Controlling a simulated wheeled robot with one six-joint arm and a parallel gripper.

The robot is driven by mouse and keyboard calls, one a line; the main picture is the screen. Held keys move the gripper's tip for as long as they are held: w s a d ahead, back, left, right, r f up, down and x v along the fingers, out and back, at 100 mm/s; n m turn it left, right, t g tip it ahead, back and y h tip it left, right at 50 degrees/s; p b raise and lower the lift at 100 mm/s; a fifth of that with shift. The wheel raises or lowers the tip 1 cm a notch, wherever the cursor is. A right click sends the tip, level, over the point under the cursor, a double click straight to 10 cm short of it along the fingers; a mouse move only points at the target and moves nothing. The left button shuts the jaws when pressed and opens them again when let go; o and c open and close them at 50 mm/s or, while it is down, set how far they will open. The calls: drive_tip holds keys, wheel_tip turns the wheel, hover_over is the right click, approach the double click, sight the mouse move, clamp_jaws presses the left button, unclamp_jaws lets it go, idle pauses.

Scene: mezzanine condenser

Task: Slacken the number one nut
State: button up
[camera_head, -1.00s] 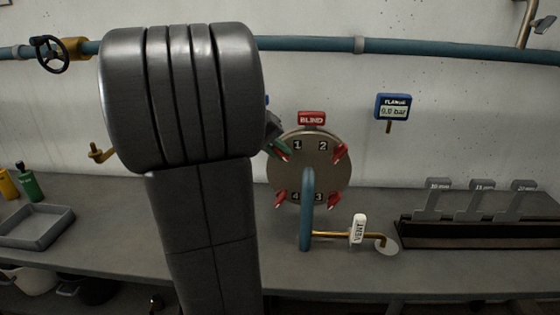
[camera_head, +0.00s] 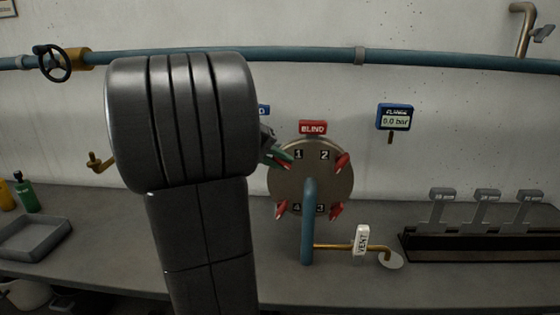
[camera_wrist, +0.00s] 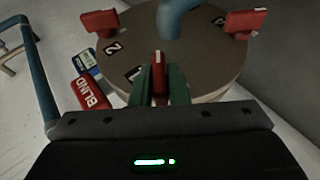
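The round grey blind flange (camera_head: 290,187) is upright at the back of the bench, with number plates 1 to 4 and red winged nuts near its rim. The number one nut (camera_wrist: 160,72) is red and sits between the green fingers of my gripper (camera_wrist: 161,85) in the wrist view. The fingers lie close against both sides of it. In the head view my gripper (camera_head: 281,157) is at the flange's upper left, beside plate 1 (camera_head: 298,155), and mostly hides this nut. The number two nut (camera_head: 343,161) is at the upper right.
A blue pipe (camera_head: 308,225) stands before the flange, with a brass branch and a white VENT tag (camera_head: 361,239). A blue gauge (camera_head: 395,117) on the wall reads 0.0 bar. A rack of grey tools (camera_head: 487,210) is at right, a grey tray (camera_head: 32,237) at left.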

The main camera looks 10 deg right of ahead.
drive_tip(key=o, duration=0.3)
drive_tip(key=shift+a, duration=0.15)
drive_tip(key=v, duration=1.3)
drive_tip(key=shift+a+r, duration=0.2)
drive_tip(key=shift+s, duration=0.1)
drive_tip(key=x, duration=1.3)
drive_tip(key=shift+d+f, duration=0.2)
drive_tip(key=shift+d, duration=0.15)
drive_tip(key=shift+a, duration=0.1)
